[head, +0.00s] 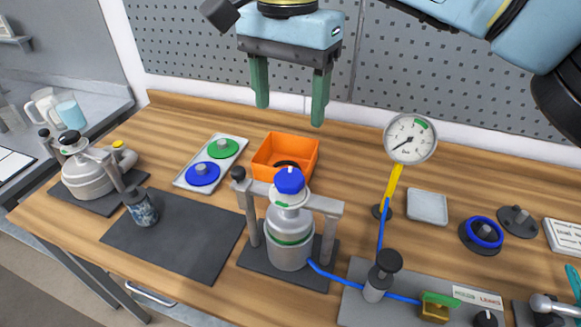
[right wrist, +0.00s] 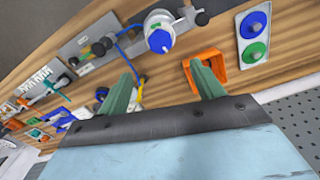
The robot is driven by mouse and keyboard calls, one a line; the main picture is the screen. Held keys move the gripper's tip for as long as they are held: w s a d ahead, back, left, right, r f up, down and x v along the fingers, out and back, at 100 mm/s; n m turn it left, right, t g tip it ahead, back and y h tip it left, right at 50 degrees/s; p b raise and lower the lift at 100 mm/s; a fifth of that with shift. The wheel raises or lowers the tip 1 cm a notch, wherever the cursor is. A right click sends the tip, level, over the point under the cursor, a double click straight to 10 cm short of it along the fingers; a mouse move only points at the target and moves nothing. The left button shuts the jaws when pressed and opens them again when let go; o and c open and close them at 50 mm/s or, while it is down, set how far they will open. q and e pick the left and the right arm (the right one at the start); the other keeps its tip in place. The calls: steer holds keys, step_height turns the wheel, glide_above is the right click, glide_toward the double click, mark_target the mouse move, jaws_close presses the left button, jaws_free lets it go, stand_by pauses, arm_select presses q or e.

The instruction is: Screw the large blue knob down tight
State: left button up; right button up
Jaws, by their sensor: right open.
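The large blue knob (head: 289,181) sits on top of the grey drum agitator (head: 290,243), which stands in a grey frame at the middle of the bench. The knob also shows in the right wrist view (right wrist: 160,41). My right gripper (head: 290,108) is open and empty, its two green fingers pointing down. It is above and behind the knob, apart from it. In the right wrist view the open fingers (right wrist: 166,85) are clear of the knob. Whether the knob is seated tight cannot be told. My left gripper is not in view.
An orange bin (head: 309,160) stands behind the knob. A pressure gauge (head: 410,138) rises on a yellow stem to the right. A tray (head: 236,142) holds green and blue discs. A dark mat (head: 190,240) lies left, with a second agitator (head: 88,178) beyond it.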

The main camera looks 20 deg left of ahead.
mark_target(288, 177)
step_height(288, 177, down, 13)
steer(key=shift+r, duration=0.1)
stand_by(0.3)
steer(key=shift+s, duration=0.1)
steer(key=c, duration=1)
